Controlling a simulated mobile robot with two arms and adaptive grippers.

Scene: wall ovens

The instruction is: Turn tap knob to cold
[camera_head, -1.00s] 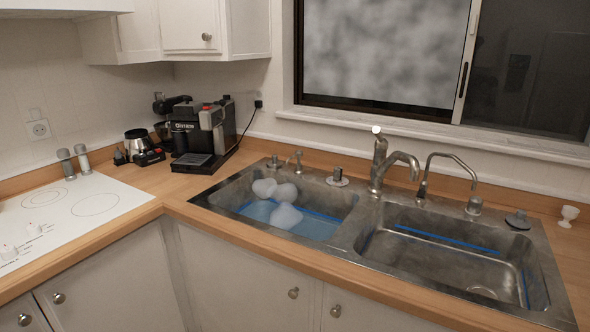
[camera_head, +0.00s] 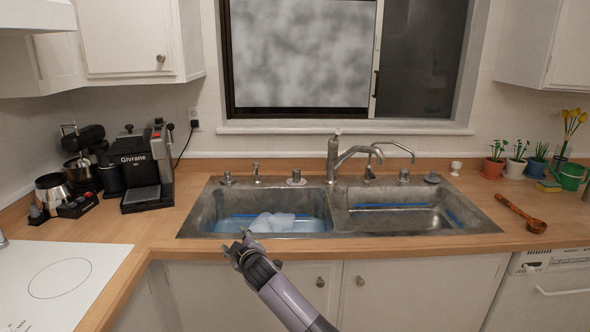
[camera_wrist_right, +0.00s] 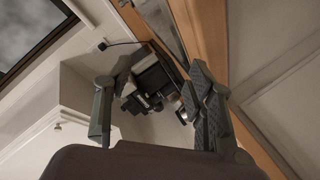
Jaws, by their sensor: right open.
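The tap (camera_head: 335,160) is a metal mixer with a curved spout and an upright knob (camera_head: 337,133) on top. It stands behind the divider of the double sink in the head view. My right gripper (camera_head: 239,245) is open and empty at the front edge of the left basin, well short of the tap. In the right wrist view its two fingers (camera_wrist_right: 155,108) are apart with nothing between them. The tap is not visible in the right wrist view. My left gripper is not in view.
The left basin (camera_head: 222,215) holds water and white lumps. A second thin spout (camera_head: 395,148) stands right of the tap. A coffee machine (camera_head: 140,165) is on the left; potted plants (camera_head: 517,158) and a wooden spoon (camera_head: 520,213) are on the right. The sill (camera_head: 345,128) runs behind.

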